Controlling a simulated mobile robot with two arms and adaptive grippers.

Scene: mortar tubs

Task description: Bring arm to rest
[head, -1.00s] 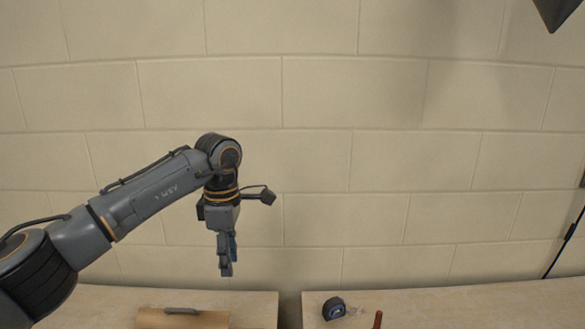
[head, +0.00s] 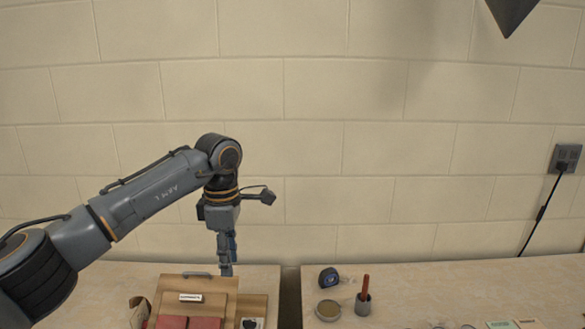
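My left arm reaches in from the left in the head view. Its gripper (head: 227,268) points straight down in front of the block wall, above the back of the left table (head: 258,274). The fingers are seen nearly edge-on, so I cannot tell whether they are apart. No held object shows between them. My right gripper is not in view.
Below the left gripper stands a wooden box (head: 222,285) with a label and red pieces. A gap separates the right table (head: 440,275), which holds a tape measure (head: 328,278), a round dish (head: 327,311) and a cup (head: 363,306) with a red-handled tool.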

